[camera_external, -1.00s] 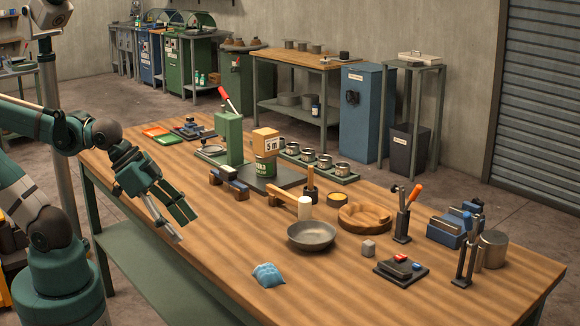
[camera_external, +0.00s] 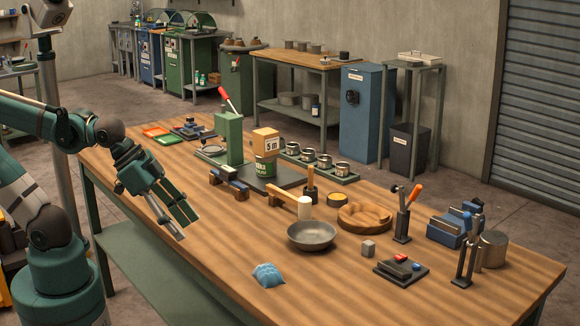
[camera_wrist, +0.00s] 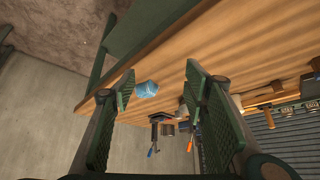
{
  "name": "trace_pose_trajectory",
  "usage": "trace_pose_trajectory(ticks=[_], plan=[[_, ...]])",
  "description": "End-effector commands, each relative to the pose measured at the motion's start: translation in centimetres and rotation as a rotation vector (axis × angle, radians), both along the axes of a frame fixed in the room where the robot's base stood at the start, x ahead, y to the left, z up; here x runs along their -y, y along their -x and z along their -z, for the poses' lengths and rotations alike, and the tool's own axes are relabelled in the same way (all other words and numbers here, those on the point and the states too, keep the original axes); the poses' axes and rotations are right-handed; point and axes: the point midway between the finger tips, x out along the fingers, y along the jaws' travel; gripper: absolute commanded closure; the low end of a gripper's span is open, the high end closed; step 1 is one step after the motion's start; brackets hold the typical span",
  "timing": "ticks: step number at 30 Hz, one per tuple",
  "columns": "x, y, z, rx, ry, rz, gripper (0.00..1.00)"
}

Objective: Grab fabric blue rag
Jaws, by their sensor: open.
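The blue fabric rag (camera_external: 268,275) lies in a small crumpled heap on the wooden table, near its front edge. It also shows in the wrist view (camera_wrist: 147,89), between my fingertips in the picture but farther off. My gripper (camera_external: 180,220) is over the left front part of the table, to the left of the rag and above it, apart from it. In the wrist view its two green ridged fingers (camera_wrist: 158,88) are spread open with nothing between them.
A grey bowl (camera_external: 312,236) stands behind and right of the rag, with a mallet (camera_external: 304,208) beside it. The table between my gripper and the rag is clear.

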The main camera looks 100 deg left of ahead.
Motion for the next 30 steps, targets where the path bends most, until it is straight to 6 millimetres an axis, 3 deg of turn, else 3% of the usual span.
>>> trace_pose_trajectory(ticks=[14, 30], plan=[[0.5, -4.1, -3.0, -0.096, -0.077, 0.133, 0.55], [1.3, -9.5, -4.7, -0.218, -0.16, 0.316, 0.55]])
